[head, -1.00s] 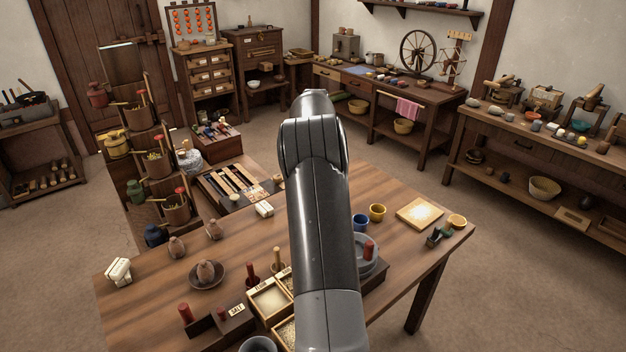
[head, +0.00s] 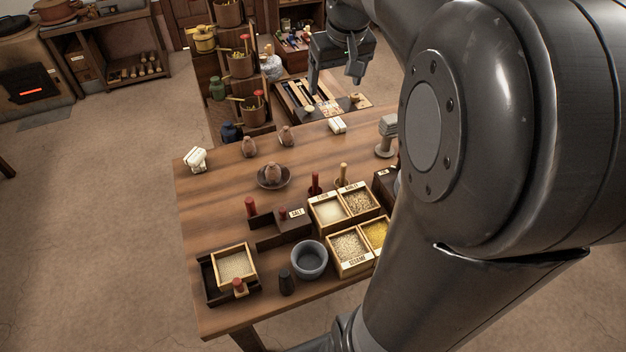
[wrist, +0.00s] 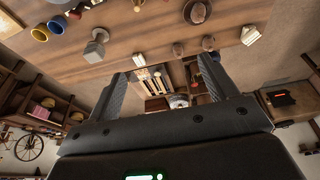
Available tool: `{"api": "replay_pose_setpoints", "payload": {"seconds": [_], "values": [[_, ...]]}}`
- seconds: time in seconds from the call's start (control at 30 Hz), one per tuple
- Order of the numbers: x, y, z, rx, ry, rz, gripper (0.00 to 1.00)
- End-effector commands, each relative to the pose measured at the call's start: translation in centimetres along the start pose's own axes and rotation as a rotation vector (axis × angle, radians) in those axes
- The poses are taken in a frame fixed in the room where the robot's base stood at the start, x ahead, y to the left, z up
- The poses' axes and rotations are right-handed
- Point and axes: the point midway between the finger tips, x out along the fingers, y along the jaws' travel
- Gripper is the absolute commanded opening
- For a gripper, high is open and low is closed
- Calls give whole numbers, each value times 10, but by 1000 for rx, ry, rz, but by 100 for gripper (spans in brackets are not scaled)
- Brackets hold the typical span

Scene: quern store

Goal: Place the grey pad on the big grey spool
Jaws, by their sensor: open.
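My gripper (head: 334,82) is open and empty, raised beyond the far edge of the table in the head view. Its two fingers stand apart in the wrist view (wrist: 163,70). A grey spool-shaped thing (head: 386,137) with a blocky top and wider foot stands at the table's far side, partly beside my arm. It also shows in the wrist view (wrist: 97,47), left of the fingers and apart from them. I take it for the big grey spool. I cannot pick out a separate grey pad; my arm hides the right part of the table.
The table (head: 215,205) holds a grey bowl (head: 309,258), boxes of grain (head: 349,248), a dark tray (head: 211,291), a brown dish (head: 273,182) and white blocks (head: 195,159). A stand of pots (head: 240,68) rises behind it.

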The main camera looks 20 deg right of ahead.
Motion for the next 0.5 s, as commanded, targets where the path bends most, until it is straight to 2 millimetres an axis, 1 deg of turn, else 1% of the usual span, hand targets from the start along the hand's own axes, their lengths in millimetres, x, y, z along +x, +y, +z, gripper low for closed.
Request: {"api": "replay_pose_setpoints", "payload": {"seconds": [0.03, 0.17, 0.2, 0.33, 0.5], "values": [[-8, -15, 15, -7, 20, -2, 78], [-19, -48, 52, -11, 62, -6, 78], [-21, -56, 64, -11, 74, -7, 78], [-25, -83, 105, -17, 116, -12, 78], [-20, -108, 157, -20, 168, -21, 78]]}}
